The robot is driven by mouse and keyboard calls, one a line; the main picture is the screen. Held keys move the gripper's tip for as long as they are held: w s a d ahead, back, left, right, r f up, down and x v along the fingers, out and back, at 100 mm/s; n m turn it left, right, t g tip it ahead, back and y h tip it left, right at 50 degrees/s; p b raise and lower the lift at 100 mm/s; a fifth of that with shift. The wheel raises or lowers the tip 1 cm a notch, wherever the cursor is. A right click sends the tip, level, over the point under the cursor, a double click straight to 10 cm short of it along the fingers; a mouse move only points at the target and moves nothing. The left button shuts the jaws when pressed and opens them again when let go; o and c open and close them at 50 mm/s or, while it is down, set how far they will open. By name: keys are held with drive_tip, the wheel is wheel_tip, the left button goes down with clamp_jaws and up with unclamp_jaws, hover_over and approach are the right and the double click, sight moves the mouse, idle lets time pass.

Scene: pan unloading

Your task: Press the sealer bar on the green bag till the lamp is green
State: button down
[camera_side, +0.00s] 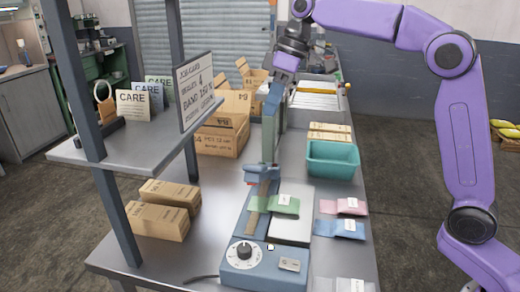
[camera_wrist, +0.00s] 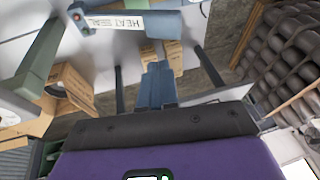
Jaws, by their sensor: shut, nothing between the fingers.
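The sealer's blue base (camera_side: 262,277) stands at the table's front, with a dial (camera_side: 245,252) on it. The green bag (camera_side: 284,207) lies across the sealer. The sealer bar (camera_side: 269,140) is raised above the bag, apart from it, with a blue-grey piece (camera_side: 262,173) at its near end. A small red spot (camera_side: 250,183) shows there. In the wrist view, a blue part labelled HEAT SEAL (camera_wrist: 130,22) carries a reddish lamp-like dot (camera_wrist: 76,17). My gripper (camera_wrist: 156,68) is shut and empty; in the side view, the bar region hides whether its fingers touch the bar.
Pink (camera_side: 340,207) and blue (camera_side: 338,229) bags lie right of the sealer, a teal bin (camera_side: 333,158) behind them. Small boxes (camera_side: 160,217) and a shelf (camera_side: 140,150) with a job card (camera_side: 198,90) stand left. Open cartons (camera_side: 222,137) are behind.

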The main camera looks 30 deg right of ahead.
approach(261, 172)
drive_tip(key=w+f, duration=0.2)
drive_tip(key=f, duration=0.1)
drive_tip(key=w+a+f, duration=0.1)
drive_tip(key=w+f, duration=0.1)
drive_tip(key=shift+a+f, duration=0.15)
drive_tip(key=shift+f, duration=0.1)
drive_tip(key=shift+a+f, duration=0.1)
drive_tip(key=shift+f, duration=0.1)
